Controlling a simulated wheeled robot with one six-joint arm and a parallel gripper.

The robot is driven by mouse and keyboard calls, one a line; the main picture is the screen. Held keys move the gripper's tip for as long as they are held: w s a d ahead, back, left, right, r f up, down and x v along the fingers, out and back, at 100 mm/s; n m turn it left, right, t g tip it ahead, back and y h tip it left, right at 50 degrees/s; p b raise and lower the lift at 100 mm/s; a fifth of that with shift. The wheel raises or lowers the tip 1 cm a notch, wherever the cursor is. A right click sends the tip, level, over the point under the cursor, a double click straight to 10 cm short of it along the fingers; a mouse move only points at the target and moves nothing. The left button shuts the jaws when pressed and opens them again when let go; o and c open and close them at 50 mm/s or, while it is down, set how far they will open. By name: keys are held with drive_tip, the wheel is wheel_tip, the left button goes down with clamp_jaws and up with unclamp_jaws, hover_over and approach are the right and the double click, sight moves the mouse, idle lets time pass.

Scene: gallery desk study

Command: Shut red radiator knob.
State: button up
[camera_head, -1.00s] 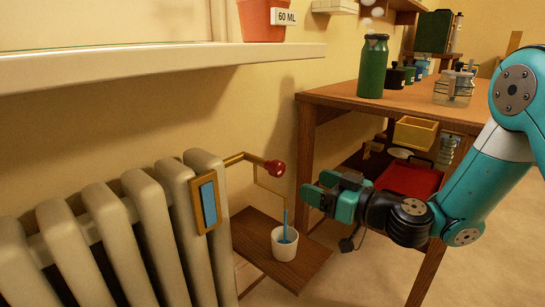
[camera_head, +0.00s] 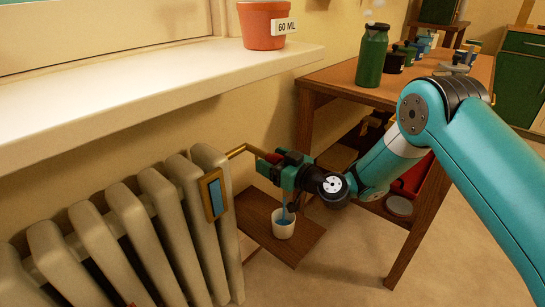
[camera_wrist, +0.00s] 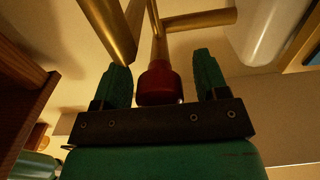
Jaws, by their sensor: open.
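The red radiator knob (camera_wrist: 158,84) sits on the end of a brass pipe (camera_wrist: 157,25). In the wrist view it lies between the two fingers of my gripper (camera_wrist: 164,78), with a gap on each side. The fingers are open and apart from it. In the head view my gripper (camera_head: 285,166) is at the knob, which it partly hides; a bit of red (camera_head: 272,158) shows at the pipe's end. The pale ribbed radiator (camera_head: 130,225) stands to the left, with a brass-framed blue panel (camera_head: 213,195) on its end.
A white cup (camera_head: 283,224) with a blue stick stands on a low wooden shelf (camera_head: 255,205) below my gripper. A window sill (camera_head: 150,95) with an orange pot (camera_head: 263,26) overhangs the radiator. A wooden desk (camera_head: 330,80) with bottles stands to the right.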

drive_tip(key=shift+w+a, duration=0.2)
drive_tip(key=shift+a, duration=0.1)
drive_tip(key=c, duration=0.9)
drive_tip(key=shift+d, duration=0.2)
drive_tip(key=shift+a, duration=0.15)
